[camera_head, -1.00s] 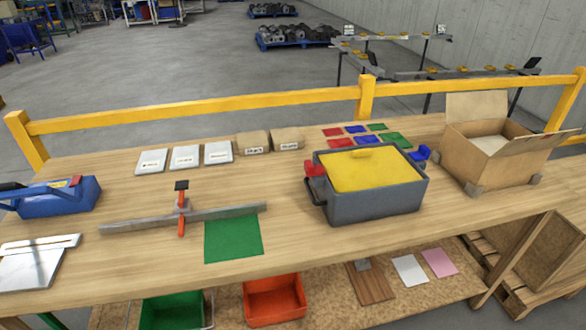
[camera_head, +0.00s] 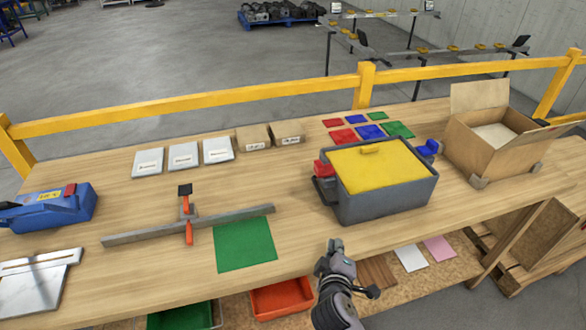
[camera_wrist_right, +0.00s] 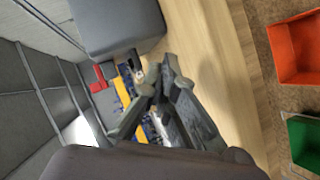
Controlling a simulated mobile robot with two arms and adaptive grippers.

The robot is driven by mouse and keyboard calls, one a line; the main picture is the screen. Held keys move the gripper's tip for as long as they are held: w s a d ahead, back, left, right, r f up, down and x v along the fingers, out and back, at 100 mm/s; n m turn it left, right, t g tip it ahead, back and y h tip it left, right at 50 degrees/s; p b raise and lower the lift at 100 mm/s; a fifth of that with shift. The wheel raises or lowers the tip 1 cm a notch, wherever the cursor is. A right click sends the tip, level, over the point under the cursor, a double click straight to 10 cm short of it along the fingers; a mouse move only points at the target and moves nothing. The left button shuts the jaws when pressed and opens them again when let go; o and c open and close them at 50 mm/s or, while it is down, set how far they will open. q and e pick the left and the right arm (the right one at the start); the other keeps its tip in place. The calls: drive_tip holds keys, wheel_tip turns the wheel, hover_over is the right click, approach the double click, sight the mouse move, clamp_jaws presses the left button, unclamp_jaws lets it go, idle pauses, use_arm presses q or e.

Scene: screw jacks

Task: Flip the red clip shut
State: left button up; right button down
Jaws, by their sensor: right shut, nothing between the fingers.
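The grey box (camera_head: 388,205) with a yellow lid (camera_head: 380,166) stands on the workbench right of centre. The red clip (camera_head: 323,168) sticks out at the box's left side near the rim, beside a dark handle. In the right wrist view, a red piece (camera_wrist_right: 99,80), apparently this clip, shows beside the grey box (camera_wrist_right: 118,28). A blue clip (camera_head: 428,148) sticks out at the box's right side. My right gripper (camera_head: 333,244) is shut and empty at the bench's front edge, below and apart from the red clip; its fingers show in the wrist view (camera_wrist_right: 167,72). My left gripper is out of view.
An open cardboard box (camera_head: 490,150) stands right of the grey box. Coloured cards (camera_head: 370,131) lie behind it. A green sheet (camera_head: 245,245) and a long grey bar with an orange-handled clamp (camera_head: 188,232) lie to the left. Bench surface between sheet and box is clear.

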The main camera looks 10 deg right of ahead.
drive_tip(key=w+a+r+n+t+y, duration=0.2)
drive_tip(key=w+a+r+n+t, duration=0.3)
drive_tip(key=w+a+r+n, duration=0.2)
wheel_tip(320, 180, up, 2)
drive_tip(key=shift+w+a+r+n, duration=0.15)
drive_tip(key=shift+w+a+n, duration=0.25)
drive_tip(key=shift+a, duration=0.65)
drive_tip(key=shift+w, duration=0.15)
drive_tip(key=w+d+p, duration=0.2)
drive_tip(key=w+d, duration=0.4)
drive_tip(key=w, duration=0.3)
drive_tip(key=shift+w, duration=0.4)
drive_tip(key=shift+d, duration=0.15)
